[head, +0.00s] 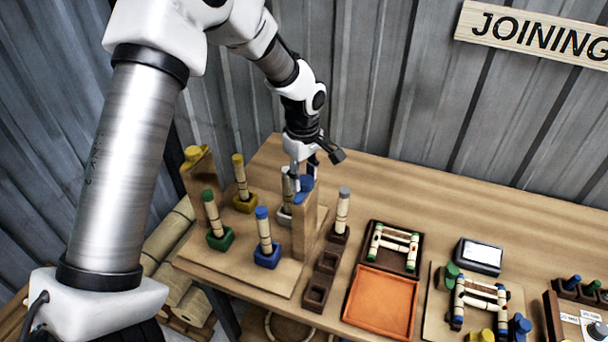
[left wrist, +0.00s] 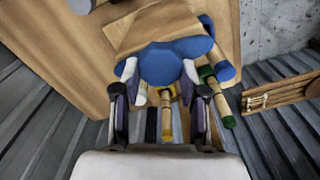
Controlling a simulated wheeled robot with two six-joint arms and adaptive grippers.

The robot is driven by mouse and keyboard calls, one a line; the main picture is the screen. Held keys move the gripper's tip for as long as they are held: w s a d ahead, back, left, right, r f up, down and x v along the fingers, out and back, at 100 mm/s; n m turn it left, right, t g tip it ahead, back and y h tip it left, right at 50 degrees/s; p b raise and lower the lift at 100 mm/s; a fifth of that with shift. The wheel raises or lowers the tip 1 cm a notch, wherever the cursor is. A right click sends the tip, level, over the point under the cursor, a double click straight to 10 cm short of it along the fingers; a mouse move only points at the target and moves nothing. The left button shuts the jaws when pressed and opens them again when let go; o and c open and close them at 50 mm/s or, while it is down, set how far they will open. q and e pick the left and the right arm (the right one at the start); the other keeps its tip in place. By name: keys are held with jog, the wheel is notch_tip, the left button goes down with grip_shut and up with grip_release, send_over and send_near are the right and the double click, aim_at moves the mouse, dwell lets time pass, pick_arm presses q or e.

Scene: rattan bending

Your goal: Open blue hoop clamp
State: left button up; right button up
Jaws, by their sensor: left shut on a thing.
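The blue hoop clamp (head: 306,184) sits at the top of a tall wooden post (head: 304,230) on the bench. In the left wrist view it is a lobed blue piece (left wrist: 172,62) against the wood. My left gripper (head: 302,173) comes down from above and is shut on the blue clamp. In the left wrist view my gripper's fingertips (left wrist: 160,72) press on both sides of a blue lobe. The fingers partly cover the clamp in the head view, so I cannot tell whether it is open. My right gripper is not in view.
Rattan pegs stand close by in green (head: 220,238), blue (head: 266,256) and yellow (head: 245,203) blocks. A yellow-topped post (head: 199,170) stands at left. Dark empty sockets (head: 316,293), an orange tray (head: 381,302) and a rattan frame (head: 393,246) lie to the right.

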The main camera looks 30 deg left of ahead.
aim_at(303, 178)
pick_arm(q)
jog(key=shift+n, duration=0.3)
jog(key=o, duration=1.1)
jog(key=shift+a, duration=0.1)
jog(key=shift+o, duration=0.2)
notch_tip(303, 178, up, 12)
